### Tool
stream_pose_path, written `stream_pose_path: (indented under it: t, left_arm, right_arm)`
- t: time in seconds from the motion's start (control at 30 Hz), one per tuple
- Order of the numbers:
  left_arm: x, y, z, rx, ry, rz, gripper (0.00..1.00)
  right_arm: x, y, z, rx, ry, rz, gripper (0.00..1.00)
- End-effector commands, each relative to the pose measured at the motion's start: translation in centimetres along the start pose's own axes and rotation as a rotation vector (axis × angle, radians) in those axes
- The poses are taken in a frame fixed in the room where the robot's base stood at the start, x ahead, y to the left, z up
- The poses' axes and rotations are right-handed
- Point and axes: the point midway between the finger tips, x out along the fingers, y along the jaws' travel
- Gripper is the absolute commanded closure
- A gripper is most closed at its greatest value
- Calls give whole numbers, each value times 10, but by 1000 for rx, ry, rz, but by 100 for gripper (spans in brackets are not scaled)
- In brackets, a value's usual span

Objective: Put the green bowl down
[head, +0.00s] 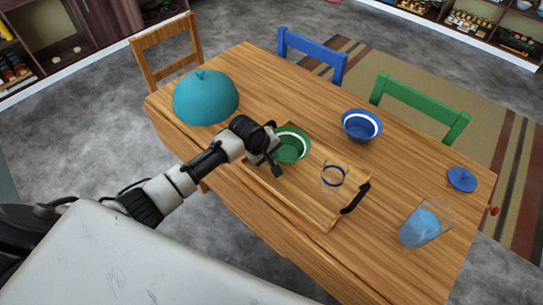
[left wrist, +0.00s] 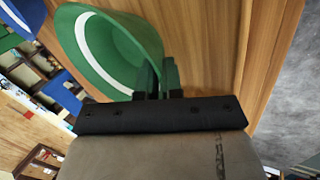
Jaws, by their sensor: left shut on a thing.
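The green bowl (head: 296,150) with a white band inside is at the left end of the wooden tray (head: 318,214); I cannot tell whether it touches the tray. My left gripper (head: 277,156) comes from the left and is at the bowl's near-left side. In the left wrist view the green bowl (left wrist: 100,48) fills the upper left, and the left gripper's fingers (left wrist: 157,78) are shut on its rim. The gripper hides part of the bowl and the tray's left end. My right gripper is not in view.
A clear glass with a blue ring (head: 333,178) stands on the tray, near the black handle (head: 355,197). A teal dome (head: 205,97), a blue bowl (head: 361,125), a blue disc (head: 462,179) and a clear container (head: 427,223) are on the table (head: 400,170). Chairs line the far side.

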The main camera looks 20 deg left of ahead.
Motion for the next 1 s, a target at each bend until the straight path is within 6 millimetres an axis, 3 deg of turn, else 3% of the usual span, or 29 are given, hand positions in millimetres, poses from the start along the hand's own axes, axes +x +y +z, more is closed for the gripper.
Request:
stream_pose_path:
  t: [0.2, 0.47, 0.5, 0.67, 1.0]
  left_arm:
    - [12, -5, 0, 0, 1, 3, 100]
    - [14, -6, 0, -1, 0, 2, 100]
    - [14, -7, 0, -1, 0, 2, 91]
    - [14, -7, 0, -1, 0, 2, 68]
    - [9, -5, 0, 1, 1, 2, 68]
  right_arm:
    - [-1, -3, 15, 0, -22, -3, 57]
    - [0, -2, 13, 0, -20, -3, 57]
    - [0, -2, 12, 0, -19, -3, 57]
    - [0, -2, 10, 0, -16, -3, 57]
    - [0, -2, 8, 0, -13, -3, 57]
